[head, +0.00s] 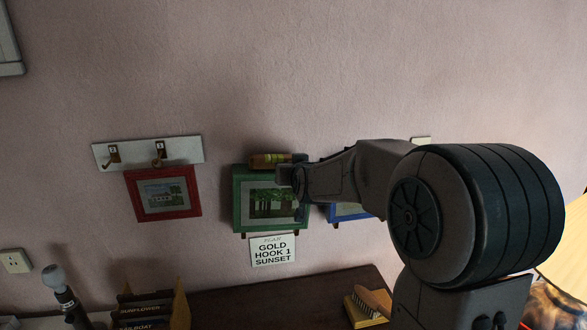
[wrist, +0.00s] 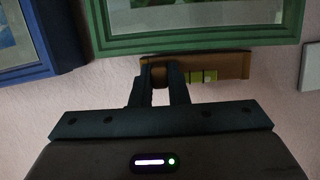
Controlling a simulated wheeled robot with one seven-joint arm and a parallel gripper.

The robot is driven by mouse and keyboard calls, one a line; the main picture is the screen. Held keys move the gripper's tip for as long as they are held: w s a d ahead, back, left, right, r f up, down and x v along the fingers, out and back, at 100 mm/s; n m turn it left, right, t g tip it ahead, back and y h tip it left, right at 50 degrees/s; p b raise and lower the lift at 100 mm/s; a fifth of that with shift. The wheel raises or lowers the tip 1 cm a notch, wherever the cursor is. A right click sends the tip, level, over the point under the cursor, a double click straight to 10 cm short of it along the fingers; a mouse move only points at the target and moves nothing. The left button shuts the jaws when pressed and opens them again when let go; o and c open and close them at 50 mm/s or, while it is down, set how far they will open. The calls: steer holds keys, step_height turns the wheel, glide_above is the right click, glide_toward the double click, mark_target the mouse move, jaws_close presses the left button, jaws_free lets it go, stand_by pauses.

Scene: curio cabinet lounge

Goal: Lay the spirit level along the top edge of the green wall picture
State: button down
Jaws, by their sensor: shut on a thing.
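The spirit level (head: 266,160) is a brown bar with yellow-green vials. In the wrist view, the fingers (wrist: 164,80) grip the level (wrist: 232,66) beside the green frame (wrist: 200,40). I cannot tell whether the level rests on the frame or is just above it.
A red picture (head: 163,194) hangs from a white hook board (head: 190,149) on the left. A blue picture (head: 345,213) is right of the green one, partly behind my arm. A sign (head: 272,250) is below.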

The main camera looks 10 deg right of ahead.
steer(key=shift+f+b, duration=0.25)
steer(key=shift+b, duration=0.15)
steer(key=c, duration=1.3)
jaws_free()
steer(key=p+v, duration=0.3)
steer(key=v, duration=0.9)
steer(key=s+f+g, duration=0.3)
steer(key=s, duration=0.5)
steer(key=s+f+g, duration=0.4)
steer(key=s, duration=0.5)
steer(key=s+f+g+b, duration=0.1)
steer(key=s+f+g, duration=0.2)
steer(key=s, duration=0.5)
steer(key=shift+s+f+n+g, duration=0.3)
steer(key=shift+s+n+g, duration=0.05)
steer(key=shift+n+g, duration=0.05)
